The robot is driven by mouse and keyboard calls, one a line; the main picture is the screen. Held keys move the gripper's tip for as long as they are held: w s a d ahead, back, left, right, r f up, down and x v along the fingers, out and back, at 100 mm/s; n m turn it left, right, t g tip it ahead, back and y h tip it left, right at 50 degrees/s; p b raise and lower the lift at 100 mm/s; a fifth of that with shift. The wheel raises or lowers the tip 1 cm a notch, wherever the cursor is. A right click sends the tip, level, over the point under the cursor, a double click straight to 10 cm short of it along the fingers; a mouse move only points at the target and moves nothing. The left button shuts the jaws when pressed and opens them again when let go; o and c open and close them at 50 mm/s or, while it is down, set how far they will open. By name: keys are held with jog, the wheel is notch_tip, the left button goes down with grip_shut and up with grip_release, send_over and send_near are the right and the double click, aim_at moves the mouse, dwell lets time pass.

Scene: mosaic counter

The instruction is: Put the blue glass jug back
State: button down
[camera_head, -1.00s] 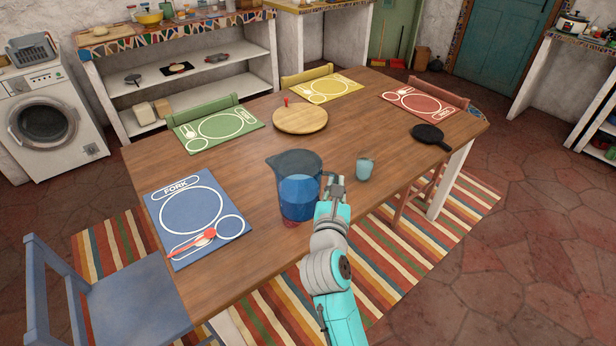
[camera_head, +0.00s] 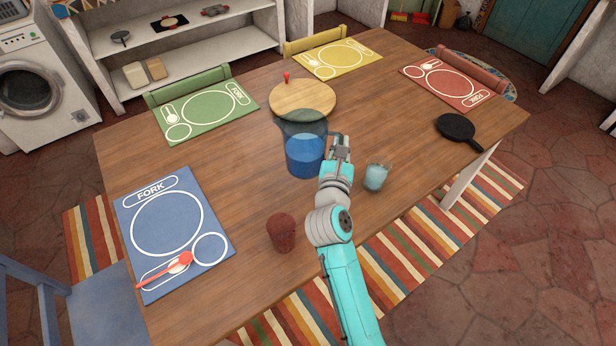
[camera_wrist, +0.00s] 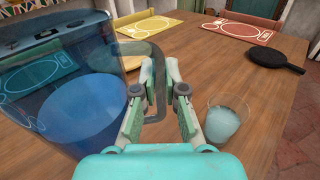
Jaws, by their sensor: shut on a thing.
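The blue glass jug (camera_head: 304,150) is see-through and part filled with blue liquid. It stands upright over the middle of the table, in front of the round wooden board. In the wrist view the jug (camera_wrist: 75,105) fills the left side, its handle running between my fingers. My gripper (camera_head: 341,148) is shut on the jug's handle from the right; it also shows in the wrist view (camera_wrist: 160,95). I cannot tell whether the jug's base touches the table.
A glass of pale blue liquid (camera_head: 375,177) stands close right of my gripper. A dark red cup (camera_head: 282,232) stands nearer the front edge. The round board (camera_head: 318,98) lies behind the jug. A blue placemat (camera_head: 135,225) is at left, a black pan (camera_head: 457,128) at right.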

jog(key=shift+w+f, duration=0.15)
jog(key=shift+f, duration=5.35)
jog(key=c, duration=1.2)
grip_release()
jog(key=shift+f, duration=0.1)
jog(key=shift+c, duration=0.2)
jog(key=s, duration=0.4)
jog(key=s+a, duration=0.1)
jog(key=s, duration=0.7)
jog(key=shift+a+r, duration=0.3)
jog(key=shift+a, duration=0.1)
jog(key=shift+d, duration=0.1)
